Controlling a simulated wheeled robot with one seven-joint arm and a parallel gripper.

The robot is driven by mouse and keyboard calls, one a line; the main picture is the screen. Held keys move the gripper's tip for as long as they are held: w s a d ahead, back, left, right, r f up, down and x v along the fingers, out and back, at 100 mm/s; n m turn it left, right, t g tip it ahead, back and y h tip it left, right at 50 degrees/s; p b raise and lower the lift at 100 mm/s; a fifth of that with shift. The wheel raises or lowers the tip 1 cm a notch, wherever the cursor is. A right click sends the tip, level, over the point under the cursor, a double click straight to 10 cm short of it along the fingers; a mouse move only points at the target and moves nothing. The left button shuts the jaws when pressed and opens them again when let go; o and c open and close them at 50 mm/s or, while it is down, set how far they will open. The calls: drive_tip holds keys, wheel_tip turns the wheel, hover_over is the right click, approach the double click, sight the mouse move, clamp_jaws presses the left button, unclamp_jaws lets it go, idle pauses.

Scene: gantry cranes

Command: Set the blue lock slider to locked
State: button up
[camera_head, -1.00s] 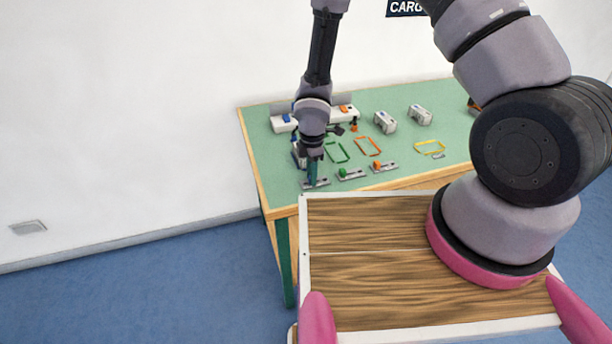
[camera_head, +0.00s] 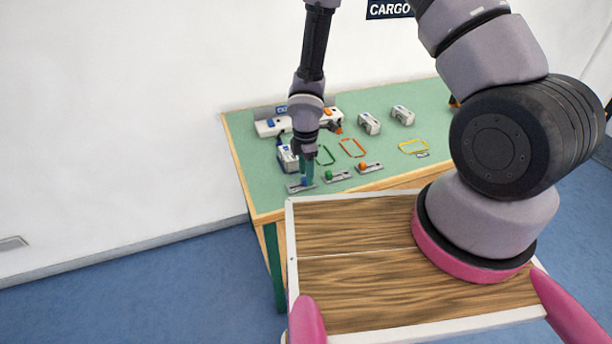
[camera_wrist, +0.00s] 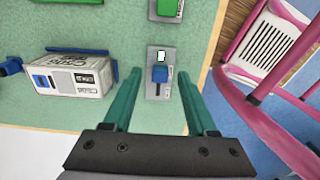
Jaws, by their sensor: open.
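The blue lock slider is a blue knob (camera_wrist: 160,74) on a grey plate (camera_wrist: 153,92). In the wrist view a small pale green-white window shows on the plate just beyond the knob. In the head view the knob (camera_head: 305,182) is small, at the table's near left edge. My gripper (camera_wrist: 156,80) is open, with one green finger on each side of the plate and knob. No clear contact with the knob shows. In the head view my gripper (camera_head: 305,172) points down over this slider and partly hides it.
A green slider (camera_head: 329,174) and an orange slider (camera_head: 363,166) stand in a row to the right. A white container (camera_wrist: 80,75) lies left of the blue slider in the wrist view. The green table (camera_head: 245,150) ends close by the slider.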

wheel_tip(320, 180, up, 9)
idle(0.3)
drive_tip(key=shift+d+r, duration=0.1)
drive_tip(key=shift+r, duration=0.05)
drive_tip(key=w+d+r+m+t, duration=0.1)
drive_tip(key=d+r+m, duration=0.3)
drive_tip(key=r, duration=0.4)
drive_tip(key=d+r+m+t+h, duration=0.1)
drive_tip(key=d+r+m, duration=0.35)
drive_tip(key=r, duration=0.45)
drive_tip(key=w+d+r+m+t, duration=0.1)
drive_tip(key=d+r+m, duration=0.35)
drive_tip(key=r, duration=0.35)
drive_tip(key=s+d+r+m+t+y, duration=0.1)
drive_tip(key=s+d+r+m+t, duration=0.1)
drive_tip(key=s+r+m, duration=0.4)
drive_tip(key=s+d+r+m+t+y, duration=0.2)
drive_tip(key=s+r+m, duration=0.4)
drive_tip(key=s+r, duration=0.3)
drive_tip(key=shift+s+d+r, duration=0.3)
drive_tip(key=shift+d+r, duration=0.3)
drive_tip(key=shift+r, duration=0.3)
